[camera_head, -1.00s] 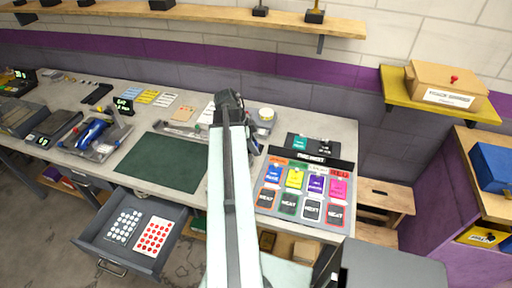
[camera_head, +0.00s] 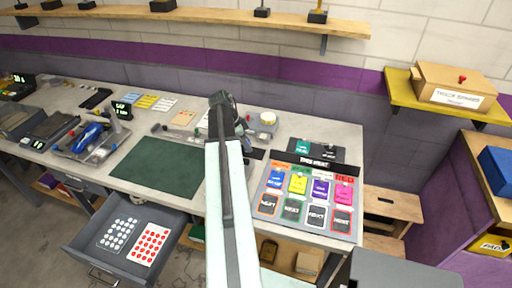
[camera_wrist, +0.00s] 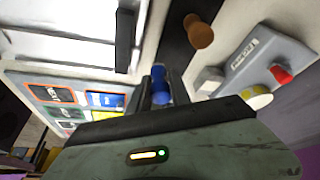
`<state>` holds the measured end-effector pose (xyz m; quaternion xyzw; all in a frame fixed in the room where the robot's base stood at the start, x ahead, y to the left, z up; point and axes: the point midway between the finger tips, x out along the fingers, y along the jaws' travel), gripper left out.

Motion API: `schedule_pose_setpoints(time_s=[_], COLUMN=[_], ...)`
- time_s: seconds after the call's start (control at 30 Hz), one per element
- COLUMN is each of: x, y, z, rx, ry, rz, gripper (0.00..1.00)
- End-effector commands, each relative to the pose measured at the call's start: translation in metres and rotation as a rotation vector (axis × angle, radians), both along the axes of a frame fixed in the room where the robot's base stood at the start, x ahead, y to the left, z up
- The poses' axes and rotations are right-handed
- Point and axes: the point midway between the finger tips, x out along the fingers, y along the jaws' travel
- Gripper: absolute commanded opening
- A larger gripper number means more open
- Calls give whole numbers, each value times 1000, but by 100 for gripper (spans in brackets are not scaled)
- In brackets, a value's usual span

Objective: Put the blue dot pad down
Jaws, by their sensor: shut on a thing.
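My gripper (camera_wrist: 160,82) shows in the wrist view, its dark fingers shut around a small blue piece (camera_wrist: 160,95). I take this for the blue dot pad; only a narrow part shows, and no dots can be made out. In the head view my arm rises over the bench and hides most of the gripper and what it holds. An open grey drawer (camera_head: 78,232) under the bench holds a sheet of white dots (camera_head: 117,234) and a sheet of red dots (camera_head: 150,244), side by side.
A card board (camera_head: 262,228) lies on the bench right of my arm. A dark green mat (camera_head: 155,167) lies left of it, bare. A grey box with a red knob (camera_wrist: 281,74) is close to the gripper in the wrist view. Tools and trays crowd the far left.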

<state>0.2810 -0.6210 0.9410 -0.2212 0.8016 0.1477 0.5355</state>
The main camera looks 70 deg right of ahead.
Motion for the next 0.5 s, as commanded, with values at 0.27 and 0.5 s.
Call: schedule_pose_setpoints(time_s=[0.27, 0.5], x=[-16, -24], y=[-27, -39], z=[-3, -22], rx=[0, 0], ry=[0, 0], rz=[1, 1], gripper=[0, 0])
